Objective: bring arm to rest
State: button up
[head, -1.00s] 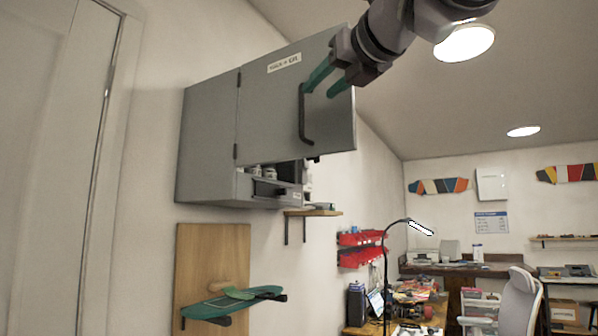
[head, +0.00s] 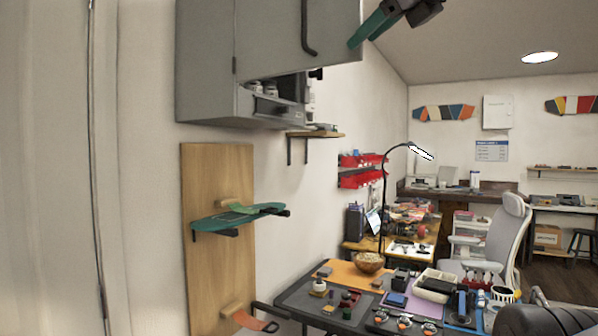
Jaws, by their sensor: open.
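My gripper (head: 368,32) is at the top of the head view, with green fingers apart and nothing between them. It is beside the right edge of the grey wall cabinet's door (head: 285,40), in front of or close to it; I cannot tell whether it touches. The cabinet door stands partly open, with a dark bar handle (head: 307,30). Most of my arm is out of view above the picture.
Below the cabinet are a small shelf (head: 318,134) and a wooden panel (head: 217,270) with a green skateboard deck (head: 238,217). A cluttered workbench (head: 292,297) stands at the lower middle. A lamp (head: 383,190) and an office chair (head: 508,235) are behind it.

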jog(key=w+d+f+n+g+h, duration=0.1)
jog(key=d+f+n+g, duration=0.3)
jog(key=f+n, duration=0.7)
jog(key=w+d+f+n+g+h, duration=0.2)
jog(key=d+f+n+g, duration=0.2)
jog(key=d+f+n, duration=0.5)
notch_tip(320, 180, down, 8)
jog(key=shift+w+d+f+n+h, duration=0.15)
jog(key=shift+w+n+h, duration=0.2)
jog(key=shift+n, duration=0.75)
jog(key=shift+s, duration=0.1)
